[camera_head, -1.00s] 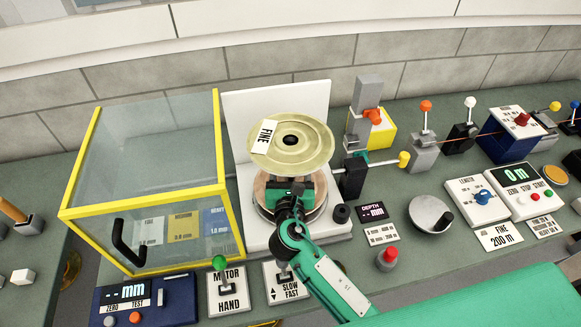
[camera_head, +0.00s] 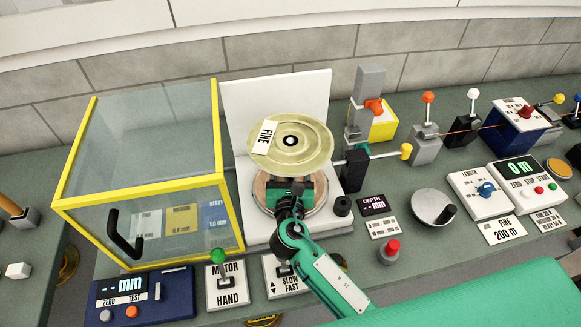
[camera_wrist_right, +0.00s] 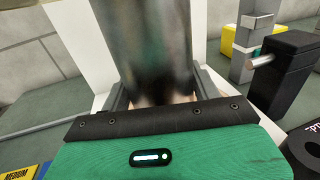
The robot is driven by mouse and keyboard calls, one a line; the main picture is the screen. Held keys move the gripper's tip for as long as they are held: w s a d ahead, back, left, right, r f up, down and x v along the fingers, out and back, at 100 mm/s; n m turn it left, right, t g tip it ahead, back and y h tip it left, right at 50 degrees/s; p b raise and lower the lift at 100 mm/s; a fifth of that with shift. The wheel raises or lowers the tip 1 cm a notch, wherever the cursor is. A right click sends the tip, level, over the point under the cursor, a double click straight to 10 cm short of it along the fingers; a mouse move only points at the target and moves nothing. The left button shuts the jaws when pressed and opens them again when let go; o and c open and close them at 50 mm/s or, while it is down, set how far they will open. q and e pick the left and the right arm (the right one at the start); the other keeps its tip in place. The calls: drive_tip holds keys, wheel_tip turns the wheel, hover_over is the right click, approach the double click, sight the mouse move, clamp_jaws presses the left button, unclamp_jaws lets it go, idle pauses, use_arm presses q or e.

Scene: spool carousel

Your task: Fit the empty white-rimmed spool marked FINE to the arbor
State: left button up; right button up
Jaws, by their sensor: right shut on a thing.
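The spool marked FINE (camera_head: 314,150) shows its pale yellowish top flange in the head view, with a FINE label at left. A small light spot shows inside its dark centre hole; this may be the arbor's tip, but the arbor's shaft is hidden. My right gripper (camera_head: 290,187) is shut on the spool's barrel below the flange. The right wrist view shows the grey, shiny barrel (camera_wrist_right: 150,45) between its fingers. A round brownish disc (camera_head: 261,190) lies beneath, before the white back plate (camera_head: 238,105). Whether the spool touches it is hidden. My left gripper is out of view.
A yellow-framed glass box (camera_head: 150,187) stands close on the left. A black post with a yellow-knobbed lever (camera_head: 405,152) stands close on the right. The MOTOR/HAND switch (camera_head: 226,287), SLOW/FAST switch (camera_head: 287,277) and a red button (camera_head: 389,250) line the front.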

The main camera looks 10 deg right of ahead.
drive_tip(key=shift+r+p, duration=0.2)
drive_tip(key=shift+p, duration=0.15)
idle(0.4)
drive_tip(key=o, duration=1.7)
drive_tip(key=shift+o, duration=0.5)
drive_tip(key=shift+f, duration=0.2)
drive_tip(key=shift+r+p, duration=1.6)
drive_tip(key=shift+p, duration=0.25)
